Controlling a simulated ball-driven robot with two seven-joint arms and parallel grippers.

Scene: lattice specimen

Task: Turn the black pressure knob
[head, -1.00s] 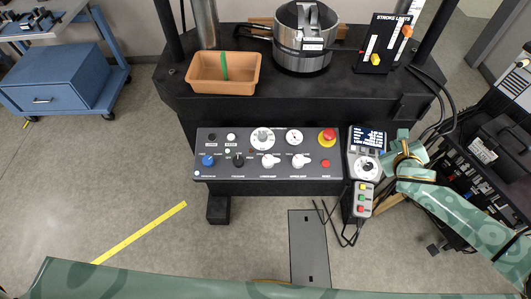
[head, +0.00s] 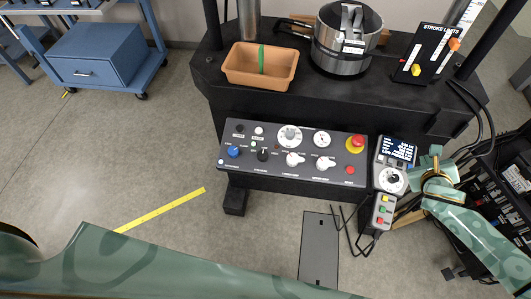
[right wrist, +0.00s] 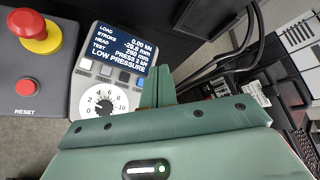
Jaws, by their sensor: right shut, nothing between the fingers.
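A small grey control box (head: 381,166) with a lit screen stands at the right end of the dark panel. Its white dial, marked 0 to 10, has a black knob (head: 392,179) in the middle. The knob also shows in the right wrist view (right wrist: 104,106), with its pointer toward the low numbers. The screen (right wrist: 121,50) reads "LOW PRESSURE". A second black knob (head: 263,155) sits on the panel's lower left. My right gripper (head: 435,158) is shut and empty, just right of the box; its fingers (right wrist: 157,82) do not touch the dial. My left gripper is out of view.
The panel (head: 290,152) carries a blue knob, white knobs and a red emergency button (head: 356,143). A button pendant (head: 382,211) hangs below the box. Black cables and a dark equipment rack (head: 500,190) crowd the right side. My left forearm crosses the bottom.

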